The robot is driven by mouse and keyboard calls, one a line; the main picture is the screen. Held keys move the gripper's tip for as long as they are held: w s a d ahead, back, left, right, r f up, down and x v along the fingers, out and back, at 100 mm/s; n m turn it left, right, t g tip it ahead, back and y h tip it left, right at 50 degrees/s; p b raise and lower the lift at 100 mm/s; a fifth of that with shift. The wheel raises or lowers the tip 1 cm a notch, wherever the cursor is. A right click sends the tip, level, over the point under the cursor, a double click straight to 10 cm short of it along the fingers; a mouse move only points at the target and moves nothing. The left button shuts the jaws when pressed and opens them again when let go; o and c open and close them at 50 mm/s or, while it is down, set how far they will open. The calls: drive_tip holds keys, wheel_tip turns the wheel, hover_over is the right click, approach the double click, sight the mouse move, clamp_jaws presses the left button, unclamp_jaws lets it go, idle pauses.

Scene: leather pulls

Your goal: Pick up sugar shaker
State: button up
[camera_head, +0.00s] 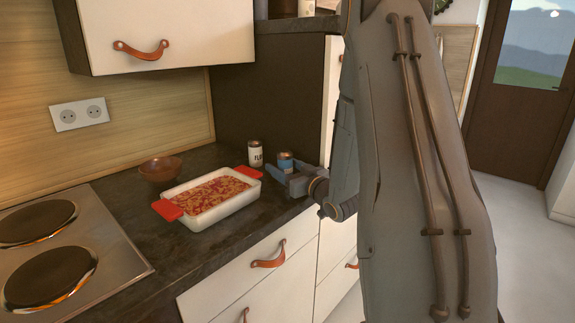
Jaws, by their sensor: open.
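A white baking dish (215,215) with red handles stands in front. A brown bowl (160,169) is behind it, and a hob (65,260) is at left. A dark cabinet side (265,112) rises behind the cans. The counter's front edge is close to my gripper.

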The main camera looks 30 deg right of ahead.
drive_tip(key=c, duration=1.2)
drive_tip(key=shift+r, duration=0.1)
